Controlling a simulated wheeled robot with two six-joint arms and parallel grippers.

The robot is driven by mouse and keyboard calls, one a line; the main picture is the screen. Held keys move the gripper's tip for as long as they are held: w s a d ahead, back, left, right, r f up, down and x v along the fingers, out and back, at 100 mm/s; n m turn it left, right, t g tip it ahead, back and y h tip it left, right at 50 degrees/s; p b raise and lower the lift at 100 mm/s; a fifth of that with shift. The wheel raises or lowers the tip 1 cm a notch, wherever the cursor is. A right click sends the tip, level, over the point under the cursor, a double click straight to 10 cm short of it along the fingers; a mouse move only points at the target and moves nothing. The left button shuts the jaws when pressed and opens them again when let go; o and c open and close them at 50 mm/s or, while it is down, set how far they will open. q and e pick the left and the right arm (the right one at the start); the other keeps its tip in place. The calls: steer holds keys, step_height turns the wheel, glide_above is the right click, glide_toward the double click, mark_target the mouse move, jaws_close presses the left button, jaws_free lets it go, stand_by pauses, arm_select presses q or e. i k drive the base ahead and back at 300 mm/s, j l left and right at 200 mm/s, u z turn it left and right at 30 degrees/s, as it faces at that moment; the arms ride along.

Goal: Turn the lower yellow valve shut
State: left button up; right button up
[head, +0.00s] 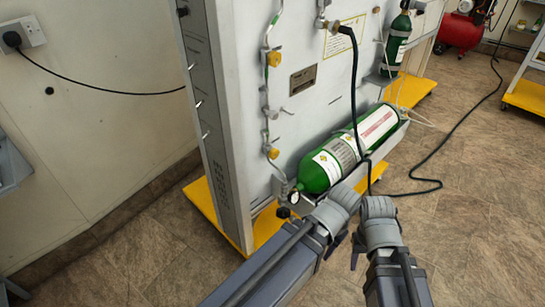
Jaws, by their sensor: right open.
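The lower yellow valve (271,152) is a small yellow knob on the thin pipe at the left part of the grey panel's front. It sits just left of the green cylinder's rounded end. A second yellow valve (274,59) is higher on the same pipe. My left gripper (345,192) is in front of the cylinder, below and right of the lower valve and apart from it. My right gripper (377,205) is open, farther right, also clear of the valve. The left fingers are not clear enough to tell their opening.
A large green cylinder (321,171) lies in a grey cradle on the panel's front. A black hose (354,85) hangs from the panel down past my grippers. The panel stands on a yellow base (202,196). Open floor (470,220) lies to the right.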

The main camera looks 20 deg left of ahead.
mark_target(274, 153)
steer(key=i+l+u, duration=0.1)
steer(key=u, duration=1.5)
steer(key=l+u, duration=0.85)
steer(key=l, duration=0.25)
steer(key=k+l+u, duration=0.15)
steer(key=l+u, duration=0.3)
steer(key=k+l+u, duration=0.2)
steer(key=l+u, duration=0.2)
steer(key=l, duration=0.15)
steer(key=k+l, duration=0.2)
steer(key=l, duration=0.2)
steer(key=k+l, duration=0.2)
steer(key=l, duration=0.2)
steer(key=k+l+u, duration=0.1)
steer(key=l, duration=0.3)
steer(key=k+l, duration=0.55)
steer(key=l, duration=0.2)
steer(key=u, duration=0.05)
